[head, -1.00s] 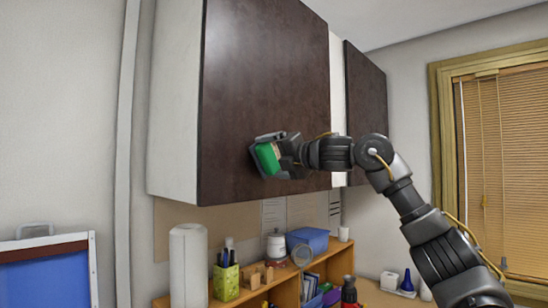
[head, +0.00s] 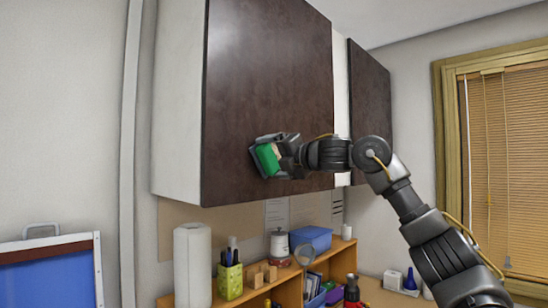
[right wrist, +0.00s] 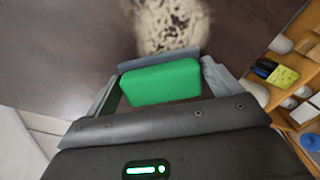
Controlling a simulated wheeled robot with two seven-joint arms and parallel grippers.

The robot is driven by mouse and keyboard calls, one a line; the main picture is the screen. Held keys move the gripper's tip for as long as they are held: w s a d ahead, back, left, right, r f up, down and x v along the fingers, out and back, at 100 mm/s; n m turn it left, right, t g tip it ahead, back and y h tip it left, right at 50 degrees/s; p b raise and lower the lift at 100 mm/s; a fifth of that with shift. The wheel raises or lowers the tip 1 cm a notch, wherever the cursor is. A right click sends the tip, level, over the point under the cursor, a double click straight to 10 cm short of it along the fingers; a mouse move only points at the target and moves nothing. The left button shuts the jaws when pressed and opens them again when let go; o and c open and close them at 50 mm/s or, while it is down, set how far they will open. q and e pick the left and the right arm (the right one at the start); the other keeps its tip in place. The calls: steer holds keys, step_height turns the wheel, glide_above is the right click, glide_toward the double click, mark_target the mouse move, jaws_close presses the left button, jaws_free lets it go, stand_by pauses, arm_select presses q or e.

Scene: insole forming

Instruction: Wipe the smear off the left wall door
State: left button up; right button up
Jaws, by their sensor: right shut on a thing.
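The left wall door (head: 265,80) is a dark brown cabinet front high on the wall. My right gripper (head: 270,157) is at its lower middle, shut on a green sponge (head: 266,158). In the right wrist view the sponge (right wrist: 160,82) sits between the fingers. A pale, speckled smear (right wrist: 170,24) shows on the dark door just beyond the sponge there. The smear cannot be made out in the head view, where the gripper may hide it. I cannot tell whether the sponge touches the door. My left gripper is not in view.
A second dark door (head: 369,115) hangs to the right. Below stands a wooden shelf (head: 290,292) with a paper towel roll (head: 192,262), a green pen holder (head: 230,281) and a blue bin (head: 311,238). A blue framed board (head: 50,278) is at lower left. A window (head: 505,170) is at right.

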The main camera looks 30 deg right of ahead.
steer(key=shift+w, duration=0.2)
steer(key=shift+w+d+r+p, duration=0.15)
steer(key=shift+w+d+p, duration=0.1)
steer(key=shift+d+p, duration=0.6)
steer(key=shift+w+d+p, duration=0.25)
steer(key=shift+d+p, duration=0.35)
steer(key=shift+d, duration=0.1)
steer(key=d, duration=0.1)
steer(key=w+d, duration=0.1)
steer(key=d, duration=0.2)
steer(key=shift+w+d+p, duration=0.2)
steer(key=shift+w+p, duration=0.1)
steer(key=shift+w, duration=0.05)
